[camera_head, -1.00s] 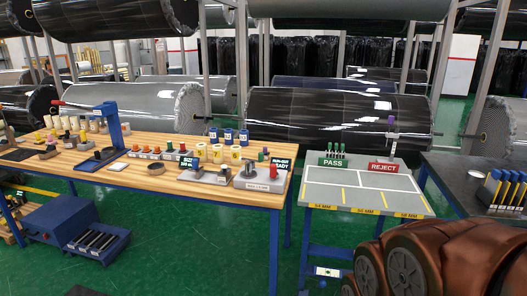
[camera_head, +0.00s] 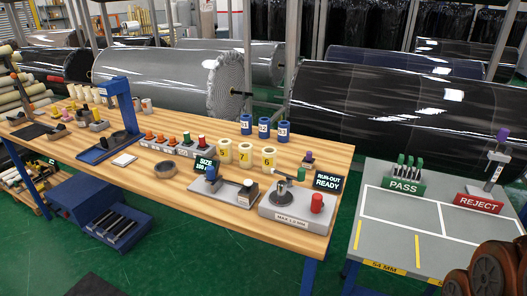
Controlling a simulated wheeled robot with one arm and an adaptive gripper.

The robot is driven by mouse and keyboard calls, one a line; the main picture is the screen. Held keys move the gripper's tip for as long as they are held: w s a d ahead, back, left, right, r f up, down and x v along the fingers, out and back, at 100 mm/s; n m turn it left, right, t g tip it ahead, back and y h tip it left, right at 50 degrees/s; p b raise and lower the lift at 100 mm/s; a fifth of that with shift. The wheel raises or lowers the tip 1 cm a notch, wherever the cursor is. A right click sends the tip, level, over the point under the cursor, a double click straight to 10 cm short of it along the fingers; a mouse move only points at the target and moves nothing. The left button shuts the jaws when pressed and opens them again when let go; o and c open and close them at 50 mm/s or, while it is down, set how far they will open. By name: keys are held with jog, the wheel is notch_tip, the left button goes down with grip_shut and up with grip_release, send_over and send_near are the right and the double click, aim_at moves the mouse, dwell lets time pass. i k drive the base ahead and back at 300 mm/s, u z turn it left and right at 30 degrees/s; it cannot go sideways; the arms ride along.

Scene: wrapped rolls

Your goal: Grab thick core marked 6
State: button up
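The thick core marked 6 (camera_head: 269,160) is a short, upright, cream-yellow tube on the wooden bench. It is the rightmost in a row of similar cores. The core marked 7 (camera_head: 246,156) stands just to its left, and another cream core (camera_head: 225,151) is left of that. My gripper's fingertips are not in view. Only coppery-brown rounded parts, probably of my own arm, show at the bottom right, well apart from the core.
Three blue numbered cores (camera_head: 264,128) stand behind. In front are a SIZE sign (camera_head: 205,167), a grey fixture (camera_head: 222,193) and a RUN-OUT gauge (camera_head: 296,208). The grey PASS/REJECT table (camera_head: 393,240) stands right of the wooden bench (camera_head: 145,173). Large wrapped rolls (camera_head: 385,112) lie behind.

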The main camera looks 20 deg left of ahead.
aim_at(268, 154)
jog(key=u, duration=0.8)
jog(key=i, duration=1)
jog(key=u, duration=0.9)
